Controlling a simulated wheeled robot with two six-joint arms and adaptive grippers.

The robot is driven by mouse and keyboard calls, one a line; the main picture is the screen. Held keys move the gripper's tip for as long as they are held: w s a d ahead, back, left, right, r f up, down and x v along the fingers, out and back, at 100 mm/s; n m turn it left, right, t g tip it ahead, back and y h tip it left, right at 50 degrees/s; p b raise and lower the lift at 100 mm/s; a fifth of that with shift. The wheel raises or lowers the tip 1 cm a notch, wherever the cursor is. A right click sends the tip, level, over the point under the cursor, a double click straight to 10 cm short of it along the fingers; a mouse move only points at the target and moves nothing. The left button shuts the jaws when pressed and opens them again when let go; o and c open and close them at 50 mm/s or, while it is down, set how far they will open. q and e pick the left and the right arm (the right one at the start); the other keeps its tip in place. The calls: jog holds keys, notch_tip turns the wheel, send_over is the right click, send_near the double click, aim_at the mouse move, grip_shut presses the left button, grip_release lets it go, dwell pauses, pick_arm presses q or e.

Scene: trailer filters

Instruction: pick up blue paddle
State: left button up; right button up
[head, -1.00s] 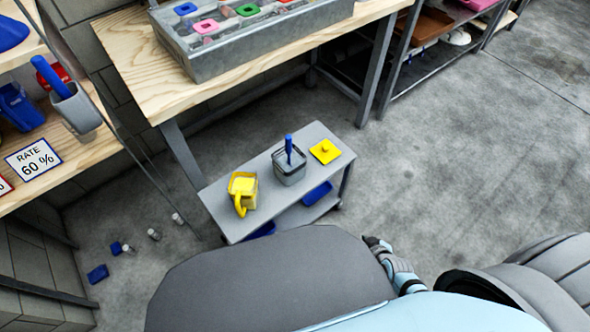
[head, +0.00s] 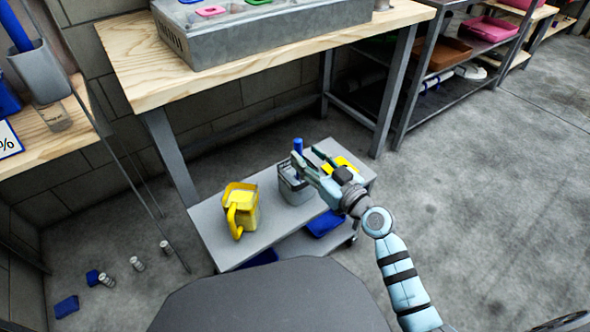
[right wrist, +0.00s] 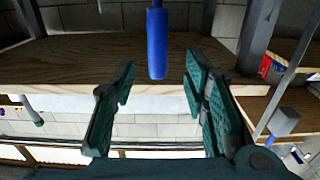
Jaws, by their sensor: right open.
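A blue paddle (head: 298,146) stands handle up in a grey square container (head: 294,187) on a small grey cart. Its lower part is hidden inside the container. My right gripper (head: 309,155) is open beside the top of the handle and partly covers the container. In the right wrist view the blue handle (right wrist: 157,45) shows ahead, lined up with the gap between the two open fingers (right wrist: 161,72). I cannot tell whether the fingers touch it. My left gripper is not in view.
The grey cart (head: 222,250) also holds a yellow jug (head: 240,210) and a yellow lid (head: 345,162), partly behind my gripper. A wooden workbench (head: 140,90) stands behind. Another blue handle (head: 14,27) rises from a grey holder on the left shelf. Floor at right is clear.

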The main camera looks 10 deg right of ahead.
aim_at(300, 150)
jog(key=x, duration=0.2)
jog(key=b+x, duration=0.1)
jog(key=x, duration=0.1)
jog(key=shift+w+f, duration=0.25)
jog(key=shift+w, duration=0.1)
jog(key=shift+w+a, duration=0.1)
jog(key=shift+w, duration=0.25)
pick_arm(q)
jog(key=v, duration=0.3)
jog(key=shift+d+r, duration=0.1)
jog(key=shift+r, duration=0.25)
pick_arm(e)
grip_shut()
jog(key=shift+r, duration=0.1)
